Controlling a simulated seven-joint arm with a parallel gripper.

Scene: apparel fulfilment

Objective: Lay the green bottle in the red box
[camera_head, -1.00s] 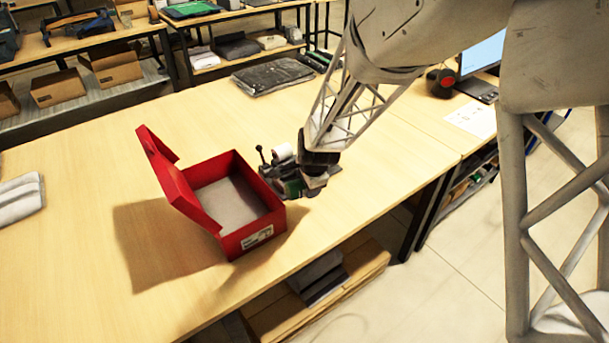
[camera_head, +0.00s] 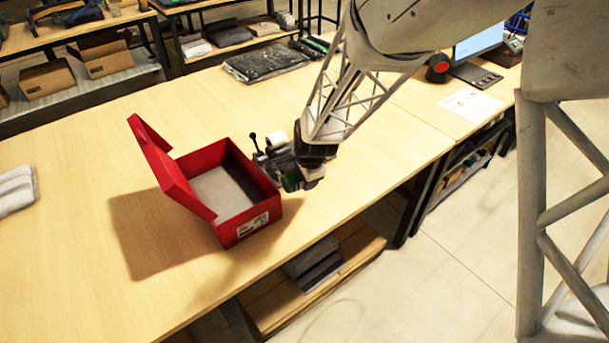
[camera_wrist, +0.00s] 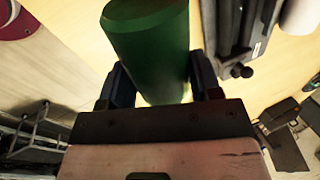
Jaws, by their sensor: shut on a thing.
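The red box (camera_head: 180,185) stands on the table with its lid tilted up at the left and its inside open. Only a pale grey bottom (camera_head: 222,194) shows in it. My gripper (camera_head: 289,176) is just right of the box, near its right wall. In the wrist view my gripper (camera_wrist: 155,88) is shut on the green bottle (camera_wrist: 150,45), with a finger on each side. In the head view only a small part of the green bottle (camera_head: 291,182) shows; the rest is hidden by the gripper.
A black device with a lever (camera_head: 255,143) and a white roll (camera_head: 277,138) are close by my gripper.

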